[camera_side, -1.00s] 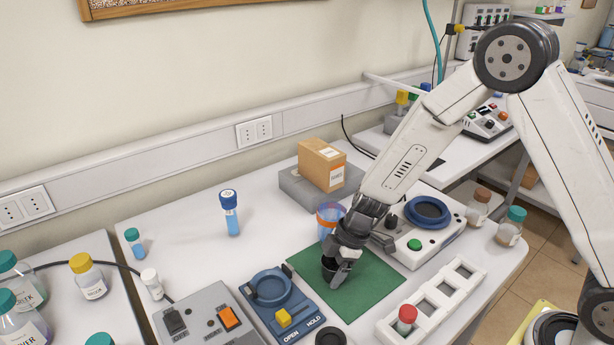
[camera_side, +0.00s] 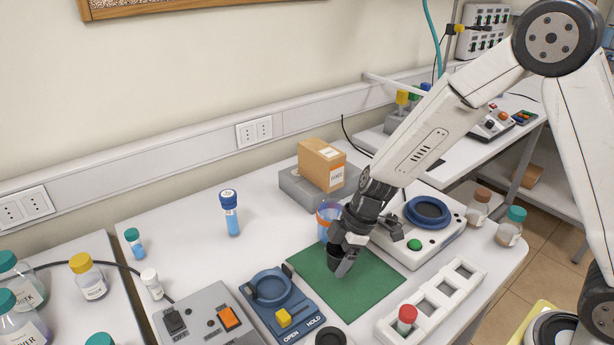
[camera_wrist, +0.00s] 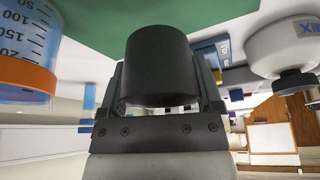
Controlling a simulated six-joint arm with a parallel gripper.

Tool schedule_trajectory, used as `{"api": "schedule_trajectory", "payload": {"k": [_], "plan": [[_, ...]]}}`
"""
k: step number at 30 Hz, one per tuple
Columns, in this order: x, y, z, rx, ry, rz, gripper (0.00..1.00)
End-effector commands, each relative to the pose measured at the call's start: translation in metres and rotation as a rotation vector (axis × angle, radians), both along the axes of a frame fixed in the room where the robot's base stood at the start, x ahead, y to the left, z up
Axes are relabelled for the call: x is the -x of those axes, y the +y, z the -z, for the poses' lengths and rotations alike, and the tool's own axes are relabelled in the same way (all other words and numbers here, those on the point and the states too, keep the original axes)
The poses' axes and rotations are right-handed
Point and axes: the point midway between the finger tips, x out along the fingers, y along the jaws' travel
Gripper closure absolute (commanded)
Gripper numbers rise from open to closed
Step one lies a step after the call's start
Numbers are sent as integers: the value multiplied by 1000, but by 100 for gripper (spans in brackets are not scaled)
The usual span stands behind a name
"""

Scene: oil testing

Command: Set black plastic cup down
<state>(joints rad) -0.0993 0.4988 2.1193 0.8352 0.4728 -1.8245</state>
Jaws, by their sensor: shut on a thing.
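The black plastic cup (camera_side: 334,254) is between the fingers of my gripper (camera_side: 345,264), over the back part of the green mat (camera_side: 366,290). In the wrist view the black cup (camera_wrist: 158,60) fills the gap between both fingers (camera_wrist: 160,95), which press on its sides. The green mat (camera_wrist: 95,18) shows beyond it. The fingers hide part of the cup in the side view. I cannot tell whether the cup's base touches the mat.
A clear beaker with an orange band (camera_side: 327,215) stands close behind the cup. A blue OPEN/HOLD fixture (camera_side: 283,305) is at left of the mat. A white rack (camera_side: 440,303) with a red-capped vial (camera_side: 406,318) is at right. The mat's front is clear.

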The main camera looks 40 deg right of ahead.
Motion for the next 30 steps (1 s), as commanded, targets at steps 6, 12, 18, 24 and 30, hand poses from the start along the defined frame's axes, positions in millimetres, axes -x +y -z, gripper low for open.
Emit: {"api": "schedule_trajectory", "payload": {"k": [6, 12, 18, 24, 30], "plan": [[20, -4, -25, 0, -3, 1, 82], [38, -8, -47, 0, -3, 0, 82], [65, -13, -60, 0, -2, 1, 82], [90, -18, -71, 0, -3, 1, 82], [109, -22, -79, 0, -2, 1, 82]]}}
